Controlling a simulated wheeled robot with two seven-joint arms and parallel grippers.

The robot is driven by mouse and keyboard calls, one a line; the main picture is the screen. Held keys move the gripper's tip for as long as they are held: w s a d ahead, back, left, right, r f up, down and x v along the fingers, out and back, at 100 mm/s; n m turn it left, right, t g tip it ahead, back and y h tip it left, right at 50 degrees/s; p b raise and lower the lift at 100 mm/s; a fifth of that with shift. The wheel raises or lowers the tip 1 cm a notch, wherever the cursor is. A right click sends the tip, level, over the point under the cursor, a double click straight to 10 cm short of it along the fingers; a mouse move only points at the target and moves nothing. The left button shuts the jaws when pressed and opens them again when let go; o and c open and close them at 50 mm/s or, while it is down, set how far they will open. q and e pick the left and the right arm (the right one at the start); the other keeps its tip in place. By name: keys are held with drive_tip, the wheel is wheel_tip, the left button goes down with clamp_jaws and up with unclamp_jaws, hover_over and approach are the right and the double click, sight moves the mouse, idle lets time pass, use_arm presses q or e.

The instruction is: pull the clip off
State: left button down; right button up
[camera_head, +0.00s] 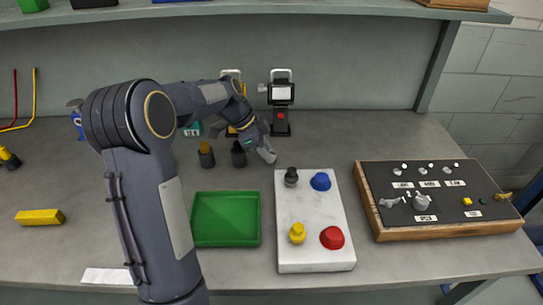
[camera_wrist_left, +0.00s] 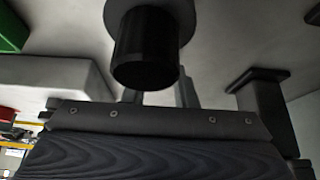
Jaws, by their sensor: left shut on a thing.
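My left gripper (camera_head: 264,151) reaches over the table behind the green tray, close to the black cylinder. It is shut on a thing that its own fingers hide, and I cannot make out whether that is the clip. I cannot pick out a clip for sure in either view. The black cylinder (camera_head: 238,156) stands upright just in front of my left wrist. In the left wrist view this cylinder (camera_wrist_left: 146,50) is close to the camera, on a grey disc, and covers part of the fingers. My right gripper is not in view.
A black stand with a white panel (camera_head: 281,94) is behind the gripper. A brown-topped cylinder (camera_head: 206,155), a green tray (camera_head: 227,239) and a white board (camera_head: 316,257) with knobs are nearby. A wood-edged panel (camera_head: 450,231) lies at right. A yellow block (camera_head: 40,217) lies left.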

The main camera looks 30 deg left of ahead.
use_arm(q)
drive_tip(key=shift+r, duration=0.2)
drive_tip(key=shift+r+p, duration=0.9)
drive_tip(key=shift+r, duration=0.45)
wheel_tip(320, 180, up, 4)
drive_tip(key=shift+f+p, duration=0.25)
drive_tip(key=shift+p, duration=0.8)
drive_tip(key=c, duration=1.9)
unclamp_jaws()
drive_tip(key=shift+c, duration=1.1)
